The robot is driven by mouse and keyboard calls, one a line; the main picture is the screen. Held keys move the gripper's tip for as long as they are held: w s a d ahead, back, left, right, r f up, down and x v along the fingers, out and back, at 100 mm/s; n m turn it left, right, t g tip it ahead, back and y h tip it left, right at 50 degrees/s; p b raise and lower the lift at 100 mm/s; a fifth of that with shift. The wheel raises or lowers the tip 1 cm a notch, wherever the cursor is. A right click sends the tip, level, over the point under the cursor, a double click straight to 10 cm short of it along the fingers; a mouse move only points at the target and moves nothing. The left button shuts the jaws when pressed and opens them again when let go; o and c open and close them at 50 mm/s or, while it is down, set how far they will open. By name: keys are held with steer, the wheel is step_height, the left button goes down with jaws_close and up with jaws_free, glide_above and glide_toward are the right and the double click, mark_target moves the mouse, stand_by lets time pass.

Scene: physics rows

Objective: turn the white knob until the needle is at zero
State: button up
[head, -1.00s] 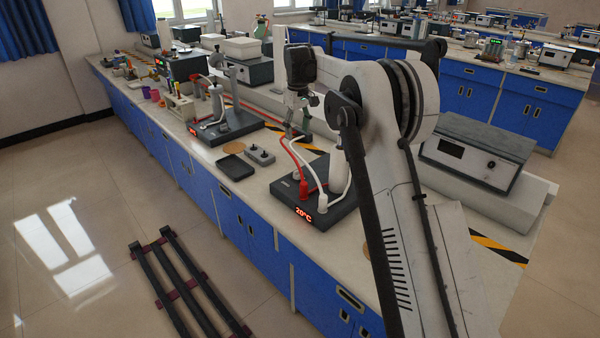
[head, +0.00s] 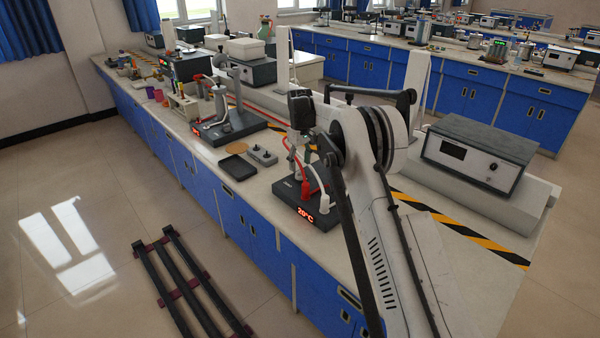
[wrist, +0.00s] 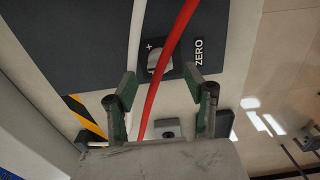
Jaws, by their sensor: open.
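The white knob (wrist: 159,63) shows in the wrist view on a dark panel, between a "+" mark and the word ZERO (wrist: 199,52). A red cable (wrist: 168,50) crosses in front of it and covers part of it. My gripper (wrist: 160,82) is open, with one green finger to each side of the knob's line and nothing between them but the cable in view. In the head view my gripper (head: 303,143) hangs over the dark unit (head: 291,201) with the red 20°C display. I cannot make out the needle or its dial in either view.
A white cable (wrist: 134,45) runs beside the red one. A small grey box with a knob (head: 262,156) and a black tray (head: 235,168) lie left of the unit. A stand on a dark base (head: 238,128) is farther back. Striped tape (head: 465,228) runs along the bench.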

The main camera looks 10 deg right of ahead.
mark_target(300, 171)
steer(key=shift+f, duration=2.2)
steer(key=c, duration=1.1)
steer(key=shift+m, duration=0.3)
steer(key=m+b, duration=0.2)
steer(key=m, duration=0.1)
steer(key=shift+f+b, duration=0.1)
steer(key=shift+b, duration=0.2)
steer(key=m+b, duration=0.2)
steer(key=m, duration=0.3)
steer(key=shift+m, duration=0.3)
